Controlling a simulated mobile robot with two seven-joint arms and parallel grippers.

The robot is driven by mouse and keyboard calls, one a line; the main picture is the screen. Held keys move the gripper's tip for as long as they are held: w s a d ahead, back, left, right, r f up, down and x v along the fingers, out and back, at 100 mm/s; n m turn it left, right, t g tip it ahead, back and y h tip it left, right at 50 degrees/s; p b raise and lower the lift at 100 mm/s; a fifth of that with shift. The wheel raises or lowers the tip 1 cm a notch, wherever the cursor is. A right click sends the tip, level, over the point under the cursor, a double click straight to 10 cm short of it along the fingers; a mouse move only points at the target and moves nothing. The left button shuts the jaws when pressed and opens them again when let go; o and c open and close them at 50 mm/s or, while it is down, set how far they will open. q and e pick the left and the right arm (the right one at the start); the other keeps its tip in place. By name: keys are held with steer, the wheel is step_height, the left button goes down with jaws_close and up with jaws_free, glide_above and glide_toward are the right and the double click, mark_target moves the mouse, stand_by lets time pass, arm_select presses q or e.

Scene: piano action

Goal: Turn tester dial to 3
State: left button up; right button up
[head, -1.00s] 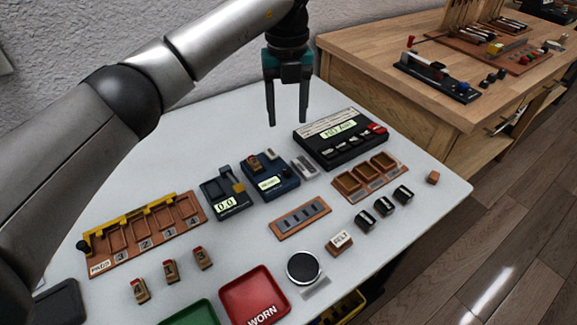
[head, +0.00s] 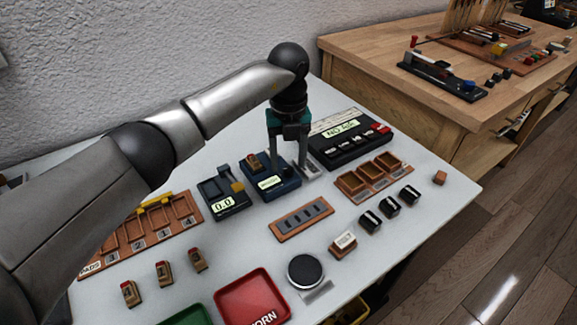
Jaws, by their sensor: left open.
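A blue tester box (head: 262,186) with a small lit display (head: 269,183) sits at the back middle of the white table. A small brown-and-red block (head: 254,161) is on its top left. A small grey part on its top right, possibly the dial, is now hidden behind my gripper, so its setting cannot be read. My left gripper (head: 289,168) is open, pointing down, with its fingers at the right part of the blue box. I cannot tell whether they touch it. My right gripper is not in view.
A black device with a display (head: 350,137) stands close on the right. A dark scale-like device reading 0.0 (head: 226,207) stands on the left. A slotted wooden block (head: 302,219), a red tray (head: 250,298) and a round black-topped thing (head: 305,271) lie in front.

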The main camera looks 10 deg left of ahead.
arm_select(q)
steer(key=shift+f, duration=0.75)
jaws_close()
